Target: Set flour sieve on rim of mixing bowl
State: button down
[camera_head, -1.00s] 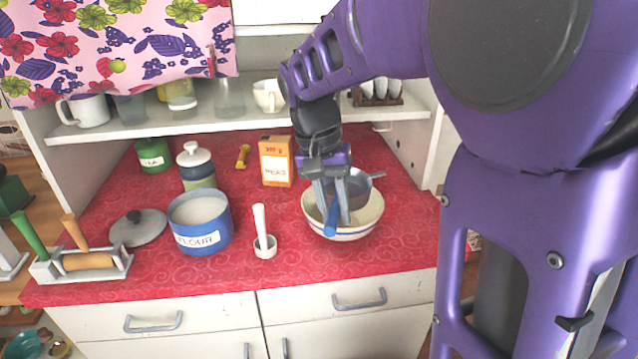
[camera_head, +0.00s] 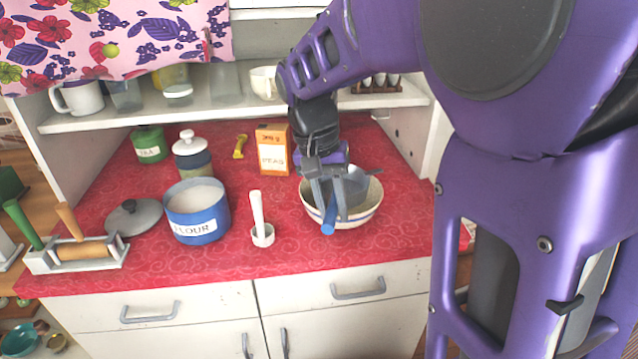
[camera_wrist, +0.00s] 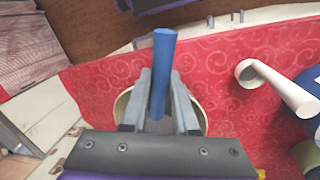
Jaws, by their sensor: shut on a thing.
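The flour sieve (camera_head: 353,187) has a grey mesh cup and a blue handle (camera_head: 328,223). My gripper (camera_head: 330,212) is shut on the handle, which points toward the counter's front edge. The sieve's cup is at the mixing bowl (camera_head: 368,211), a cream bowl with a blue band, over its opening. I cannot tell whether it touches the rim. In the wrist view the blue handle (camera_wrist: 163,65) stands between the two fingers, with part of the bowl (camera_wrist: 201,116) behind them. My fingers hide part of the sieve and bowl.
A grey lid (camera_head: 133,217) lies farther left.

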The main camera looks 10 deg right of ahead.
jog(key=shift+f+b, duration=0.5)
jog(key=shift+f, duration=0.3)
jog(key=c, duration=0.6)
grip_release()
